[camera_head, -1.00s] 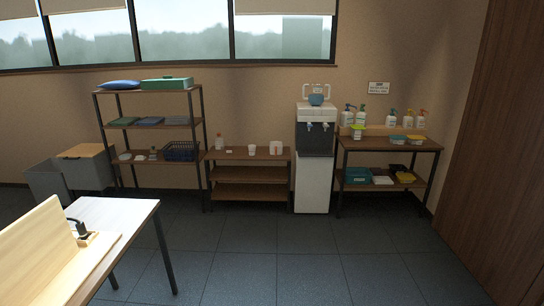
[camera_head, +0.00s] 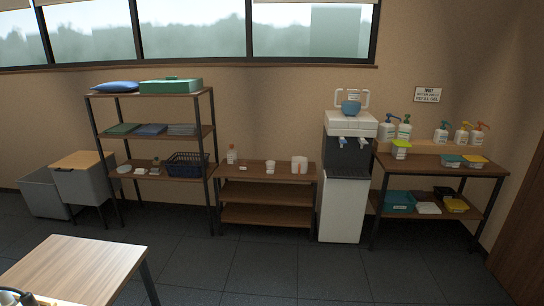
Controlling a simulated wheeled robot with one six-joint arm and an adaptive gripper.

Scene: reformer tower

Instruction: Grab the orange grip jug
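Pump bottles with orange tops (camera_head: 478,134) stand at the back of the right table. A blue vessel (camera_head: 351,107) with white loops behind it sits on top of the water dispenser (camera_head: 343,190). My gripper is not in view.
A tall rack (camera_head: 150,132) stands left of the low bench (camera_head: 265,216), with grey bins (camera_head: 80,183) beyond it. The right table (camera_head: 440,168) holds tubs. A wooden table (camera_head: 75,270) is at the near left, with a partly cut-off dark object. The floor between is clear.

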